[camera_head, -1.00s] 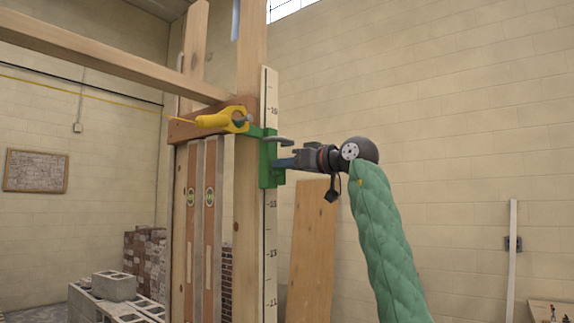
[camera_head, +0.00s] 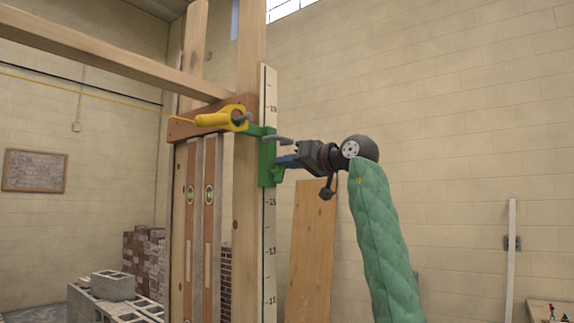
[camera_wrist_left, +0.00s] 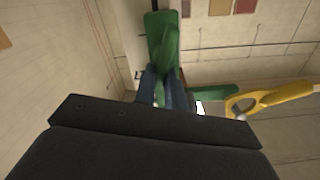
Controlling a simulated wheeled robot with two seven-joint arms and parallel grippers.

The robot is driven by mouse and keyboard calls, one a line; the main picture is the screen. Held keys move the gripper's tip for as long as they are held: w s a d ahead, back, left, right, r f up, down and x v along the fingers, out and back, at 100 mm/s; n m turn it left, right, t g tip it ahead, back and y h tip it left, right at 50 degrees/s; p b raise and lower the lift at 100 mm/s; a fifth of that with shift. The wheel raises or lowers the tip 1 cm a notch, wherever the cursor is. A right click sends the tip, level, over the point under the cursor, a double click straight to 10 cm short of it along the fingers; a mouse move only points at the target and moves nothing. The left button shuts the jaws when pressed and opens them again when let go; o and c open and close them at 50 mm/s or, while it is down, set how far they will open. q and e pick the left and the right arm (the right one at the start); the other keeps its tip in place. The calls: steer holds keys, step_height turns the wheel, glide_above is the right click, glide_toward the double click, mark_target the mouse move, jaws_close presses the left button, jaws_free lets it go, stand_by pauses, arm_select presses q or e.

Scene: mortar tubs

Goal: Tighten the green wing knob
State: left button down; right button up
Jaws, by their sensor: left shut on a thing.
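The green wing knob (camera_head: 277,172) sits low on the green bracket (camera_head: 266,150), which is fitted on the white graduated rod (camera_head: 270,225) beside the timber post. My left gripper (camera_head: 284,162) reaches it from the right and is shut on the knob. In the left wrist view, the green knob (camera_wrist_left: 166,50) stands out between the blue fingers of my left gripper (camera_wrist_left: 163,85), in front of the green bracket (camera_wrist_left: 152,22). The fingers hide part of the knob. My right gripper is in neither view.
A yellow clamp (camera_head: 215,120) sits on the brown wooden crosspiece left of the bracket; it also shows in the left wrist view (camera_wrist_left: 270,98). A grey bar (camera_head: 278,139) sticks out just above my gripper. A plank (camera_head: 312,235) leans on the wall below. Space to the right is open.

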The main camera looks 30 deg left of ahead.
arm_select(q)
steer(key=m, duration=0.4)
steer(key=w+f+m+b, duration=0.1)
steer(key=m, duration=0.9)
steer(key=shift+w+f, duration=0.15)
steer(key=shift+f, duration=0.1)
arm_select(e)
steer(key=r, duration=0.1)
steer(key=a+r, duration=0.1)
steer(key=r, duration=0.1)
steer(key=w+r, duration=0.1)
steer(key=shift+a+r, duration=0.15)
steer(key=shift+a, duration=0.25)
